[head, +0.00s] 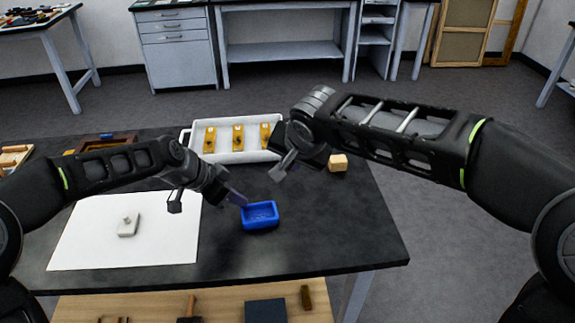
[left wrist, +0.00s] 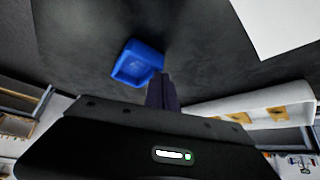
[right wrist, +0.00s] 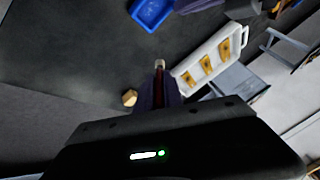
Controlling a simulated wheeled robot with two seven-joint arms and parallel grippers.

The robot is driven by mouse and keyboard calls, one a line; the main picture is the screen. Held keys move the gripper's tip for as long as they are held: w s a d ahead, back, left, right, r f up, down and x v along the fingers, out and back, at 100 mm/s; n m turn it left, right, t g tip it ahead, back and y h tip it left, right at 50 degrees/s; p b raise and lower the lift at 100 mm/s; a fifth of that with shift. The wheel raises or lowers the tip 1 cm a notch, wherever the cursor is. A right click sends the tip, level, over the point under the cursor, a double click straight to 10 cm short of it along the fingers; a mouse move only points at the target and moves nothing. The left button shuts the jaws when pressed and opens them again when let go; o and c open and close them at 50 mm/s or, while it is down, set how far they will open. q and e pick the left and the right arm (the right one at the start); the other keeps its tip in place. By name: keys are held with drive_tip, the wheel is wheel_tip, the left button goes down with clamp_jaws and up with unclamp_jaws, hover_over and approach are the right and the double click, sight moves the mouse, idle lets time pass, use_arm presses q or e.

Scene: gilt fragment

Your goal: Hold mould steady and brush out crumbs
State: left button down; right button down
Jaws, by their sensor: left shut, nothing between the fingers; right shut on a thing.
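The blue mould (head: 260,222), a small open rectangular tray, sits on the black table in front of my grippers; it also shows in the left wrist view (left wrist: 137,64). My left gripper (head: 238,198) is shut and empty, its fingertips close by the mould's left back corner. I cannot tell whether they touch it. My right gripper (right wrist: 158,95) is shut on a thin dark red brush (right wrist: 159,68) with a pale tip. It is raised above the table, behind and right of the mould. The brush is hidden in the head view. Crumbs cannot be made out.
A white tray (head: 196,141) with several gold pieces stands behind the mould. A wooden block (head: 338,162) is to its right. A white sheet (head: 80,245) bearing a small pale piece (head: 128,226) lies at left. The table's front right is clear.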

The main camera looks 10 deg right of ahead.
drive_tip(key=shift+w+a+r+m+h, duration=0.1)
drive_tip(key=shift+w+m+h, duration=0.15)
drive_tip(key=shift+m+h, duration=0.55)
